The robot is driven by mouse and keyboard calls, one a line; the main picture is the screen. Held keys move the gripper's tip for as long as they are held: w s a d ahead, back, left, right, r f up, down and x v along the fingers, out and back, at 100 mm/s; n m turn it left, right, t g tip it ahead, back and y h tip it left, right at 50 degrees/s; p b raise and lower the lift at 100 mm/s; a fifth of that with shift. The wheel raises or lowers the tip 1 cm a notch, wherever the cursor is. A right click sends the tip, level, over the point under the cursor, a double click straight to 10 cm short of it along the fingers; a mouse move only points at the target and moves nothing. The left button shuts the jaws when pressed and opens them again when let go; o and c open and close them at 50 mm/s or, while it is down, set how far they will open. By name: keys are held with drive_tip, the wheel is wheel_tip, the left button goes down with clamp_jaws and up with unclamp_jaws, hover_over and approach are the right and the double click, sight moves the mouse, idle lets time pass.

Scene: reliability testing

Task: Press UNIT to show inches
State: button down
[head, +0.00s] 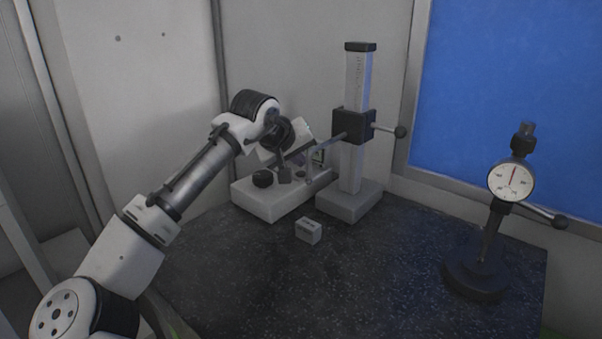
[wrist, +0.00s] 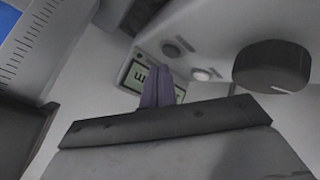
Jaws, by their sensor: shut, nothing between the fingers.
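A light-grey instrument (head: 268,203) stands at the back of the dark table. The wrist view shows its green-lit display (wrist: 136,76), with a dark character like an E and the rest hidden behind my fingers. Beside the display are a dark button (wrist: 172,50) and a paler button (wrist: 201,74), then a large black knob (wrist: 271,67). I cannot read a UNIT label on either button. My gripper (wrist: 157,72) is shut and empty, its fingertips overlapping the display in this view. Whether they touch anything I cannot tell. In the head view my gripper (head: 285,174) is by the instrument.
A small grey block (head: 308,231) lies in front. A dial gauge on a stand (head: 511,183) is at the right. The table's front middle is clear.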

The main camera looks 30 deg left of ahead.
sight(299, 175)
drive_tip(key=shift+f, duration=0.15)
drive_tip(key=shift+f, duration=0.3)
drive_tip(key=shift+f+b, duration=0.4)
idle(0.7)
drive_tip(key=shift+r+p, duration=0.65)
drive_tip(key=shift+r, duration=0.15)
drive_tip(key=shift+r, duration=0.15)
wheel_tip(299, 175, up, 2)
drive_tip(key=shift+r+p, duration=0.15)
drive_tip(key=shift+p, duration=0.85)
drive_tip(key=shift+r, duration=1.2)
